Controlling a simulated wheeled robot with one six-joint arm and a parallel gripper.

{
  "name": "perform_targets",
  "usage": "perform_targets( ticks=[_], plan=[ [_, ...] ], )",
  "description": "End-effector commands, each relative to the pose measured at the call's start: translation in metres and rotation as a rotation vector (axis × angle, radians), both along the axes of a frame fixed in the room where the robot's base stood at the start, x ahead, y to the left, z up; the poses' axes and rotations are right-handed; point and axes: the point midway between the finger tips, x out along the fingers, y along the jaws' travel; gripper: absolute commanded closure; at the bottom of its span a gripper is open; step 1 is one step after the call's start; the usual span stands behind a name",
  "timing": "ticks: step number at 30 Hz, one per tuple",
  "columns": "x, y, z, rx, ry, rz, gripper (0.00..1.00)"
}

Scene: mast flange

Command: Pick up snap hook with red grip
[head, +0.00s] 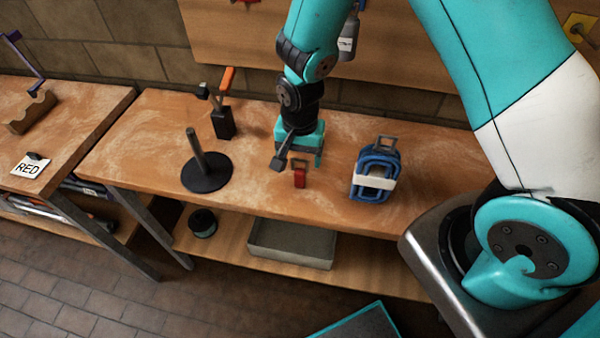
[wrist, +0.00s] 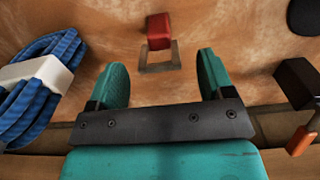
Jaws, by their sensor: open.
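The snap hook has a red grip (head: 300,179) and a grey metal loop. It lies on the wooden bench, just in front of my gripper (head: 303,157) in the head view. In the wrist view the red grip (wrist: 159,31) is at the top centre, with its grey rectangular loop (wrist: 159,60) towards me. My gripper (wrist: 163,80) is open and empty, its two teal fingers apart. The hook lies beyond the fingertips, roughly in line with the gap between them, and does not appear to be touched.
A coiled blue rope with a white band (head: 375,178) lies right of the hook. A black stand with a post (head: 206,172) and a black block with an orange-handled tool (head: 223,122) stand left. A grey tray (head: 291,243) sits on the lower shelf. Bench space around the hook is clear.

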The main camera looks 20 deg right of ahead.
Motion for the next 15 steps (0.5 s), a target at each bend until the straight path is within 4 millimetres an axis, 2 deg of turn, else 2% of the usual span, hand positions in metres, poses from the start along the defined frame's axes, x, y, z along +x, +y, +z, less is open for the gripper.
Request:
perform_targets(
  ticks=[9, 15],
  plan=[
    [-0.002, 0.000, -0.038, -0.001, 0.004, 0.000, 0.26],
    [-0.001, 0.000, -0.043, 0.000, 0.000, 0.000, 0.26]
  ],
)
